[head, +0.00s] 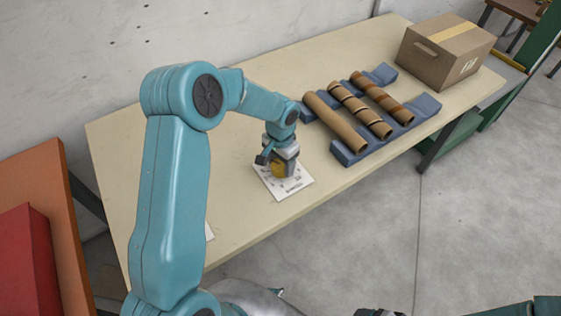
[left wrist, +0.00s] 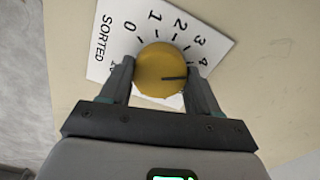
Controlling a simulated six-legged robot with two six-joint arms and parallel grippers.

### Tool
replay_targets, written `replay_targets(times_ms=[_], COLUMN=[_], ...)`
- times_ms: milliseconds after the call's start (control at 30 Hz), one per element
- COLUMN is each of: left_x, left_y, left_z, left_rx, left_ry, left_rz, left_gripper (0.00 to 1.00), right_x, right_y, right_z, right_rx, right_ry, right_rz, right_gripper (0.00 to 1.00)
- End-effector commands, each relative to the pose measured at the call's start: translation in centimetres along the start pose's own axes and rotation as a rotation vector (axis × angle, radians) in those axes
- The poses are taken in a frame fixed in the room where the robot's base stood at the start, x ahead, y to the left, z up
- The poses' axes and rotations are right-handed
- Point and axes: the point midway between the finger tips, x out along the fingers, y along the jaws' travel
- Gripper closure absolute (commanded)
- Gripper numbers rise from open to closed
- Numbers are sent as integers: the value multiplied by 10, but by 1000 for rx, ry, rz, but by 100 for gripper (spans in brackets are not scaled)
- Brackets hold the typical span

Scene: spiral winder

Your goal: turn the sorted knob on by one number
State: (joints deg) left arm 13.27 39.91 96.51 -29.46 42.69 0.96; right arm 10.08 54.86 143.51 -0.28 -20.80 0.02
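The yellow sorted knob (left wrist: 160,68) sits on a white dial card (left wrist: 108,60) marked SORTED, with the numbers 0 to 4 readable. Its dark pointer line points right in the left wrist view, just past the 4; marks beyond that are hidden by a finger. My left gripper (left wrist: 161,76) has one finger on each side of the knob, and both appear to touch it. In the head view the knob (head: 279,170) is partly hidden under my left gripper (head: 276,162), and the card (head: 293,185) lies flat on the table. Of my right arm only dark and teal parts show at the bottom edge.
Blue cradles (head: 349,154) holding brown tubes (head: 334,122) lie right of the card on the table (head: 240,222). A cardboard box (head: 446,52) stands at the far right end. The table's front strip is clear.

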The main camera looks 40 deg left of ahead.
Motion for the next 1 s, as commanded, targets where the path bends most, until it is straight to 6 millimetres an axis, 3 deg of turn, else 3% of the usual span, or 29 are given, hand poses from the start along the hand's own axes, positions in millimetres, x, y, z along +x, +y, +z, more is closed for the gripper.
replay_targets(times_ms=[367, 1000], left_x=[-1, -2], left_y=[0, -2], left_z=[0, 0], left_rx=[81, 467], left_ry=[-1, 0], left_rz=[0, -2], left_gripper=[69, 69], right_x=[2, 5], right_y=[1, 2], right_z=[0, 0], right_rx=[0, 0], right_ry=[0, 0], right_rz=[0, 0], right_gripper=[22, 22])
